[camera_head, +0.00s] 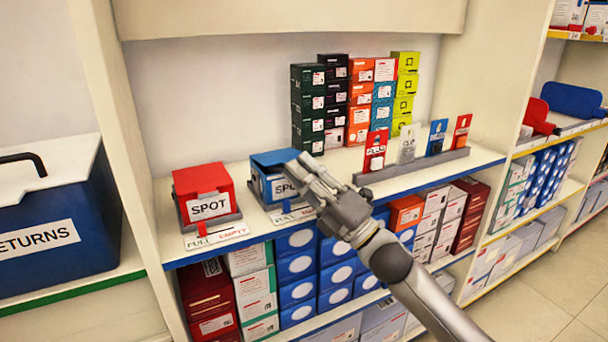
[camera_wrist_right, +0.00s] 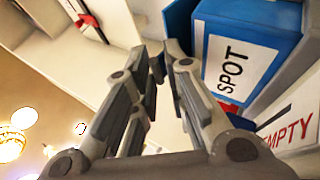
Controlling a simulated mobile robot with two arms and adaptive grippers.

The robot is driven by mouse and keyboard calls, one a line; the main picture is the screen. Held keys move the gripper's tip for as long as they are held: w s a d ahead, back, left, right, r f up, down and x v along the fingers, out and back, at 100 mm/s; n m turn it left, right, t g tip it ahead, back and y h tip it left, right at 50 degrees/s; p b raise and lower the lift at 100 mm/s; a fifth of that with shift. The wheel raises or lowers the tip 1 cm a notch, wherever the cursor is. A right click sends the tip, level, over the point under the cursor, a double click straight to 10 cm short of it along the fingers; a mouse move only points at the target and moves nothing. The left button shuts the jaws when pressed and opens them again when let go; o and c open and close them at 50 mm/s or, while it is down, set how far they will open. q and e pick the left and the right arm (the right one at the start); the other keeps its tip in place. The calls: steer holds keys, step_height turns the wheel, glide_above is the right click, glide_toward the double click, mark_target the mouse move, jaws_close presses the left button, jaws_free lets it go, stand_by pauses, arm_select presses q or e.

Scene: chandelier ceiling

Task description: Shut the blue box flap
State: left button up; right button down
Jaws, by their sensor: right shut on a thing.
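The blue box (camera_head: 258,187) with a white SPOT label stands on the shelf, right of a red box. Its blue flap (camera_head: 270,158) is at the top and looks slightly raised at a tilt. My right gripper (camera_head: 298,168) is at the flap's right edge, its fingers shut on it; the hand hides part of the box's front and label. In the right wrist view the two fingers (camera_wrist_right: 168,55) come together beside the blue box (camera_wrist_right: 210,62), with the SPOT label to their right. The exact contact is hard to see. My left gripper is not in view.
A red SPOT box (camera_head: 203,190) stands to the left, with FULL/EMPTY sliders in front of both boxes. A grey rack (camera_head: 412,172) of coloured cards stands to the right. Stacked coloured boxes (camera_head: 308,105) are behind. A blue RETURNS bin (camera_head: 45,220) is at far left.

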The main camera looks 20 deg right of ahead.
steer(key=shift+w+d, duration=0.15)
steer(key=shift+f, duration=0.1)
steer(key=c, duration=1.8)
jaws_free()
steer(key=shift+c, duration=0.2)
steer(key=o, duration=0.4)
steer(key=shift+w+f, duration=0.1)
steer(key=shift+w, duration=0.05)
steer(key=shift+c, duration=0.2)
steer(key=shift+s, duration=0.2)
steer(key=v, duration=0.7)
steer(key=shift+s+f, duration=0.2)
steer(key=shift+s, duration=0.1)
